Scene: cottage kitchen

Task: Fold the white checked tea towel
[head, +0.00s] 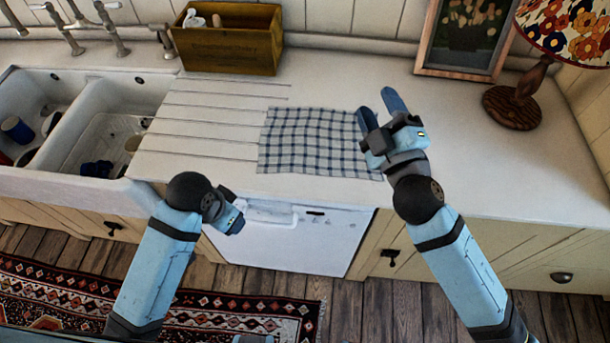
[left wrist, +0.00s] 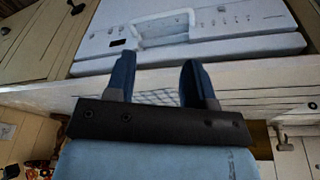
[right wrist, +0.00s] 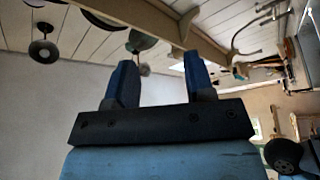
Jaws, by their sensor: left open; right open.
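The white tea towel (head: 295,142) with dark blue checks lies flat and spread on the worktop in the head view. A small checked patch of it (left wrist: 155,97) shows between my left fingers in the left wrist view. My right gripper (head: 376,110) is open and empty, over or just beside the towel's right edge, which it partly hides. I cannot tell its height above the worktop. My left gripper (head: 232,219) is in front of the worktop's front edge, below and left of the towel. Its fingers stand apart and empty in the left wrist view.
A double sink (head: 70,125) with dishes is at the left. A wooden box (head: 228,40) stands behind the towel. A picture frame (head: 462,38) and a lamp (head: 512,107) stand at the right back. The worktop right of my right gripper is clear.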

